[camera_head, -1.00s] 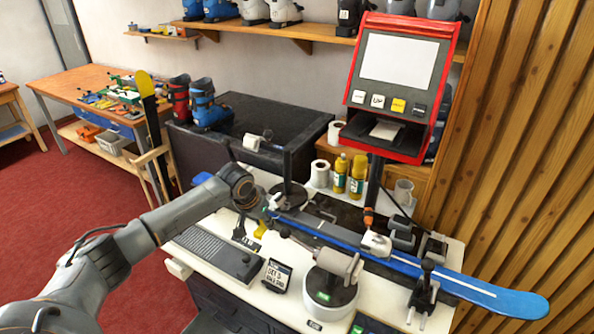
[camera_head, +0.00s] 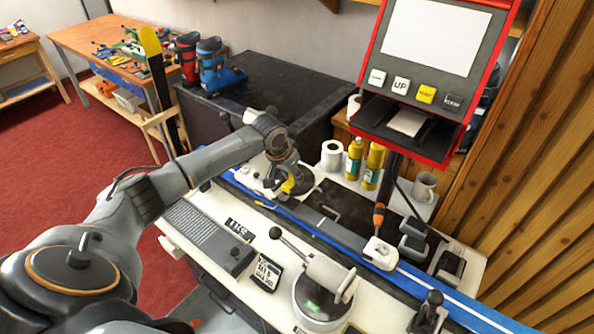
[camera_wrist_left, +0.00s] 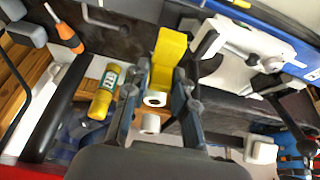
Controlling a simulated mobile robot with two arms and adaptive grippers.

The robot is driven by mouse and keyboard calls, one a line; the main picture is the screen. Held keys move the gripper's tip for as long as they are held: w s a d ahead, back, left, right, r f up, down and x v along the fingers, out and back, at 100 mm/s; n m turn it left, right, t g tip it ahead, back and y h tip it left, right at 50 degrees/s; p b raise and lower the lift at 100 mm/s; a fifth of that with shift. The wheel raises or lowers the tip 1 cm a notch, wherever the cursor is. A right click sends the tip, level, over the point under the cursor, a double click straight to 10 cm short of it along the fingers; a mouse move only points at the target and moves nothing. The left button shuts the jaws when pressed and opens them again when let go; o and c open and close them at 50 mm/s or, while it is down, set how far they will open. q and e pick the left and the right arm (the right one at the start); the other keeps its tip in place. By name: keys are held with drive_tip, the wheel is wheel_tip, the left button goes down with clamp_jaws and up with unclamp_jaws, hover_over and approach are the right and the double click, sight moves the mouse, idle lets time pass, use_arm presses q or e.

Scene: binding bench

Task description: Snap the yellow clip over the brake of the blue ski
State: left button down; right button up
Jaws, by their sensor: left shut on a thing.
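My left gripper (camera_head: 288,181) is shut on the yellow clip (camera_head: 291,186), above the far side of the bench, behind the ski. In the left wrist view the clip (camera_wrist_left: 168,48) sticks out beyond the two dark fingers. The blue ski (camera_head: 318,228) lies lengthwise across the bench, from the left end to the lower right. The clip is apart from the ski. Part of the ski (camera_wrist_left: 270,12) shows at the top right of the wrist view, beside white fittings (camera_wrist_left: 250,42). I cannot make out the brake for certain. My right gripper is not in view.
A red-framed machine (camera_head: 432,45) rises at the back right. Yellow bottles (camera_head: 354,158) and a paper roll (camera_head: 331,155) stand behind the ski.

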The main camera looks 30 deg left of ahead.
sight(291, 182)
use_arm(q)
drive_tip(key=shift+s+f+b, duration=0.25)
drive_tip(key=shift+s+b, duration=0.05)
drive_tip(key=shift+s, duration=0.05)
drive_tip(key=shift+s+f+b, duration=0.15)
drive_tip(key=shift+f+b, duration=0.1)
drive_tip(key=shift+b, duration=0.1)
drive_tip(key=b+x, duration=0.3)
drive_tip(key=x, duration=0.1)
drive_tip(key=shift+s+f, duration=0.1)
drive_tip(key=shift+s+f+b, duration=0.3)
drive_tip(key=shift+f+b, duration=0.1)
drive_tip(key=shift+f, duration=0.15)
drive_tip(key=shift+w+f, duration=0.15)
drive_tip(key=shift+f, duration=0.1)
drive_tip(key=c, duration=1.8)
unclamp_jaws()
clamp_jaws()
